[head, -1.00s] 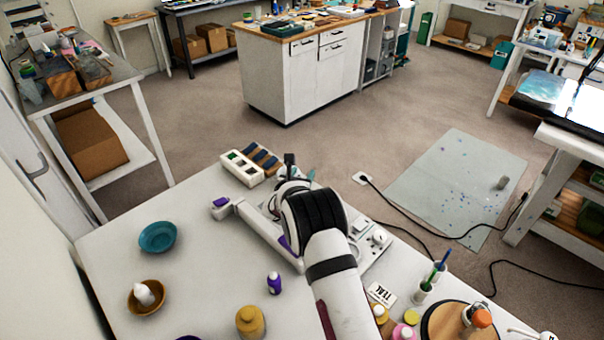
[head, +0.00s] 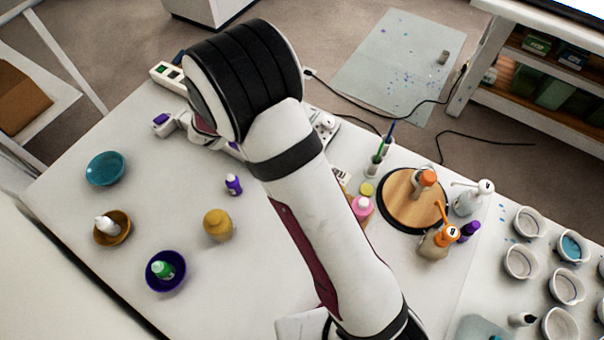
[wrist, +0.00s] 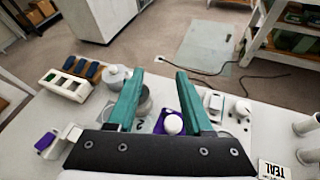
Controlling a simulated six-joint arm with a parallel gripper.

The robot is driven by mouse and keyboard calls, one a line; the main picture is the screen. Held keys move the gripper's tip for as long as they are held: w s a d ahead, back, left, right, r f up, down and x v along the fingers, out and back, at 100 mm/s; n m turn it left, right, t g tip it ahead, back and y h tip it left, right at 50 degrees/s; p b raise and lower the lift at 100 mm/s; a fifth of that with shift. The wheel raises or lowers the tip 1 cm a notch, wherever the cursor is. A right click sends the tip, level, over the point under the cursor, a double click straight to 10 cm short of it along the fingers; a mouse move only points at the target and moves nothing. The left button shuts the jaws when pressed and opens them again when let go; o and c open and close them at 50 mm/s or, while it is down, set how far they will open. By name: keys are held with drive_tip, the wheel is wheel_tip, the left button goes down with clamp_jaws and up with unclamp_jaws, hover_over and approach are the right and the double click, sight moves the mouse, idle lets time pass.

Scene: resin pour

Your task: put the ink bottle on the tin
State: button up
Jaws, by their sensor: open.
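My gripper (wrist: 158,100) is open in the wrist view, its two teal fingers spread and pointing away over the table. Between the fingers, lower down, is a purple square-edged thing with a round white top (wrist: 172,124); it may be the ink bottle, but I cannot tell for sure. A grey round metal container (wrist: 144,104), perhaps the tin, is partly hidden behind the left finger. A grey lidded pot (wrist: 115,76) stands just beyond that finger. Nothing is seen held. In the head view, my arm hides the gripper and this part of the table.
A white rack with dark blocks (wrist: 72,82) is at left. In the head view, a small purple bottle (head: 233,185), a mustard jar (head: 217,224) and bowls, including a teal one (head: 105,168), stand left of my arm. Pump bottles and several cups (head: 521,261) crowd the right.

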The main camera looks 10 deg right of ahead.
drive_tip(key=s+d+r+m+g+h, duration=0.2)
drive_tip(key=s+d+r+m+g, duration=0.2)
drive_tip(key=s+d+m, duration=0.4)
drive_tip(key=s+d+r+m+g+h, duration=0.2)
drive_tip(key=s+d+r+m+g, duration=0.1)
drive_tip(key=s+d+m, duration=0.45)
drive_tip(key=s+d+m+g+y, duration=0.2)
drive_tip(key=s+m+g, duration=0.2)
drive_tip(key=s+m, duration=0.55)
drive_tip(key=s+a+f+m+g+y, duration=0.1)
drive_tip(key=s+a+m+y, duration=0.7)
drive_tip(key=s+a, duration=0.5)
drive_tip(key=s+m, duration=0.2)
drive_tip(key=s, duration=0.1)
drive_tip(key=shift+f+g+y, duration=0.3)
drive_tip(key=shift+f+y, duration=0.1)
